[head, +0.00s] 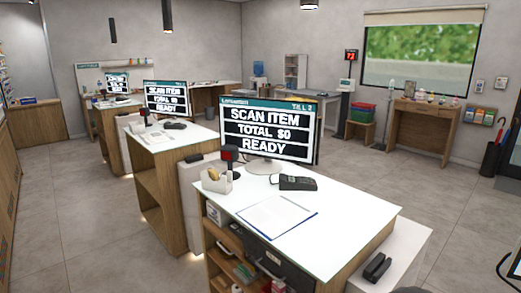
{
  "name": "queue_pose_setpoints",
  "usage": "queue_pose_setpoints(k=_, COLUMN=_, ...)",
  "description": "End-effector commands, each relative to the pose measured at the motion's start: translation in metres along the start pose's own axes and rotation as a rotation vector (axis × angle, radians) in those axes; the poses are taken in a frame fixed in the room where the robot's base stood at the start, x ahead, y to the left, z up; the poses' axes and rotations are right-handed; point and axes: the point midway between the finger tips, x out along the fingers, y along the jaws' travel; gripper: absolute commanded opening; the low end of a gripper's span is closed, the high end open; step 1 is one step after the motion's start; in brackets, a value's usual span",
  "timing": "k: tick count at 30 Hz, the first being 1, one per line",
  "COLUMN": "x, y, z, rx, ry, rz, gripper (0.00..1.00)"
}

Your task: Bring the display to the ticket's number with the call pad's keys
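A small black display with red digits (351,56) is on the back wall, left of the window. The digits look like 77, but they are too small to read surely. Below it stands a dark post kiosk with a pale head (347,84); I cannot tell whether it gives tickets. A dark keypad device (297,183) lies on the nearest counter in front of the till screen; I cannot tell whether it is the call pad. No ticket can be made out. My gripper is not in view.
The nearest white-topped counter (345,213) holds a till screen (268,128), a clipboard (276,217) and a small bin (217,181). More till counters (160,146) stand behind it. A wooden console table (421,121) is under the window. The floor on the right (445,187) is clear.

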Motion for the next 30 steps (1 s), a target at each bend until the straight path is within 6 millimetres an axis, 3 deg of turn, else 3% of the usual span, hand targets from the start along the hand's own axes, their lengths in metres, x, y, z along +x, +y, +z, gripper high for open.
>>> queue_pose_setpoints(k=1, x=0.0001, y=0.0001, z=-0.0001, rx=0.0, ry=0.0, rz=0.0, gripper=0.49)
queue_pose_setpoints(k=9, x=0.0, y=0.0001, z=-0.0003, rx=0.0, ry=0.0, rz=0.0, gripper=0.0)
queue_pose_setpoints(k=30, x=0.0, y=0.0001, z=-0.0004, rx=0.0, ry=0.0, rz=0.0, gripper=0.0)
